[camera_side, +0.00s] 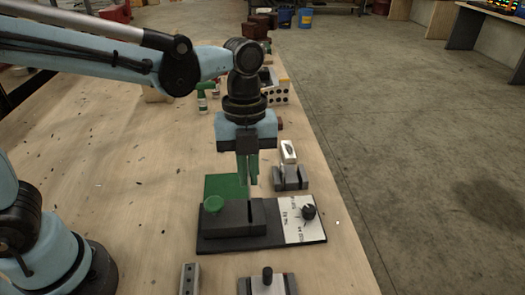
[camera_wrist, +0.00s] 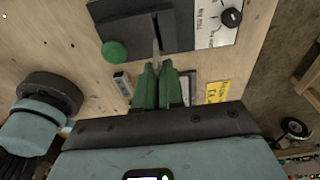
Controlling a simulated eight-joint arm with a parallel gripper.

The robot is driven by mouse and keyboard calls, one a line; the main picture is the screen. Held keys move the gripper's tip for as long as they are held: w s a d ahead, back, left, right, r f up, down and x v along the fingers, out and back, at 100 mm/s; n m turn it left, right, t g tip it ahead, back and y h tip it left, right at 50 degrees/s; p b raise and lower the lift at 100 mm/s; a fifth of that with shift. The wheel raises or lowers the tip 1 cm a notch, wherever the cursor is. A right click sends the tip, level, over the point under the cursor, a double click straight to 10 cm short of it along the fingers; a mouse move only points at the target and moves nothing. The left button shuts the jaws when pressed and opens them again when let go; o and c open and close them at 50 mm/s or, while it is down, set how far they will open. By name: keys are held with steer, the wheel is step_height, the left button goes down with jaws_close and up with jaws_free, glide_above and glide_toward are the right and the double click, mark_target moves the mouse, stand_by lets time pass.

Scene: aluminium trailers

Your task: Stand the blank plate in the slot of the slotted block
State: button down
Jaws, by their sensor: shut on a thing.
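My gripper (camera_side: 249,182) points straight down, its green fingers above the rear part of the slotted block. In the wrist view my gripper (camera_wrist: 157,66) is shut on the blank plate (camera_wrist: 156,50), a thin, pale piece seen nearly edge-on and reaching out past the fingertips toward the block. The dark grey slotted block (camera_side: 232,219) stands on a black base; in the wrist view the block (camera_wrist: 127,32) shows its narrow slot near the plate's far end. I cannot tell whether the plate's edge is inside the slot. In the side view the plate is hardly distinguishable.
A grey fixture (camera_side: 290,180) stands behind right; a metal block (camera_side: 189,279) and knobbed fixture (camera_side: 267,285) stand in front.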

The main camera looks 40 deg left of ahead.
mark_target(249, 191)
steer(key=shift+f, duration=2.55)
steer(key=shift+f, duration=1.5)
steer(key=shift+r, duration=0.15)
steer(key=shift+r, duration=1.1)
steer(key=shift+f, duration=1.2)
steer(key=c, duration=1.2)
jaws_free()
steer(key=shift+o, duration=0.2)
